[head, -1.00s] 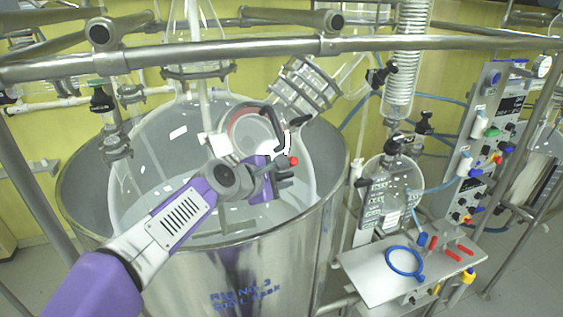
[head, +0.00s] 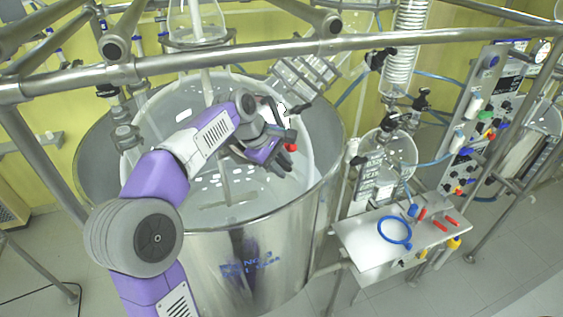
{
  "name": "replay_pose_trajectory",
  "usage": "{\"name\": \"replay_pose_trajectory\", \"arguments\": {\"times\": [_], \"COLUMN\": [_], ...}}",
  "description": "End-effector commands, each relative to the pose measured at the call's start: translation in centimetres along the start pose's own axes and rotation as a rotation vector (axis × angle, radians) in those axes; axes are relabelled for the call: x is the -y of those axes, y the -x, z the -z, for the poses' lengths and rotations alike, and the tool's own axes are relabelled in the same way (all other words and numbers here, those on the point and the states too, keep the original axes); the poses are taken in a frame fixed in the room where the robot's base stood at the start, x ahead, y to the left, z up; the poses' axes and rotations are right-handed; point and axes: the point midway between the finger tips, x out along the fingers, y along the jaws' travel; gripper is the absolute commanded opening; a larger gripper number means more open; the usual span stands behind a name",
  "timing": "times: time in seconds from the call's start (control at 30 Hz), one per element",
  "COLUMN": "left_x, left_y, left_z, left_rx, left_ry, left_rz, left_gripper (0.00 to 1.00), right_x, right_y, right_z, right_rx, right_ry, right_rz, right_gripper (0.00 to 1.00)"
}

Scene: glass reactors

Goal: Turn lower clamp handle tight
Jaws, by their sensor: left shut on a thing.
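My left gripper (head: 277,158) reaches in from the left over the big glass flask (head: 220,190) and points right and down. Its jaws are shut on a small part at the flask's right side, which I take to be the lower clamp handle; the fingers hide most of it. A red knob (head: 291,147) shows just right of the fingers. A black handle (head: 295,108) stands just above, by the slanted glass neck (head: 308,75). My forearm and wrist cover the flask's side port. My right gripper is not in view.
A steel tank (head: 250,265) surrounds the flask. A metal rail (head: 230,62) crosses above my arm. To the right are a shelf with a blue ring (head: 394,230), a glass receiver (head: 392,153) and a control panel (head: 480,125).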

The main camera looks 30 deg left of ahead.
Motion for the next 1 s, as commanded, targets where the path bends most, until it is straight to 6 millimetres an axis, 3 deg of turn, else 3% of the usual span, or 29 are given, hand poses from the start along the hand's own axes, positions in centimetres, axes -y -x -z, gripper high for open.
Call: {"name": "replay_pose_trajectory", "arguments": {"times": [0.3, 0.83, 0.87, 0.93, 1.0], "left_x": [-0.08, -0.08, -0.08, -0.07, -0.06], "left_y": [0.05, 0.13, 0.13, 0.12, 0.10], "left_z": [-0.02, -0.06, -0.06, -0.06, -0.05], "left_rx": [0.000, 0.000, 0.000, 0.000, 0.001], "left_ry": [-0.056, -0.067, -0.067, -0.067, -0.066], "left_rz": [0.101, 0.119, 0.119, 0.119, 0.119], "left_gripper": [0.00, 0.00, 0.33, 0.41, 0.41], "right_x": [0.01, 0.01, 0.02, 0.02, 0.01], "right_y": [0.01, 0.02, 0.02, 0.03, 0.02], "right_z": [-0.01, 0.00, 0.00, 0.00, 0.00], "right_rx": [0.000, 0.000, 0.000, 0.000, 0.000], "right_ry": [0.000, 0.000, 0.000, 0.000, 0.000], "right_rz": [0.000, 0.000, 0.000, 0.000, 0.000], "right_gripper": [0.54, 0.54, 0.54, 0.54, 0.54]}}
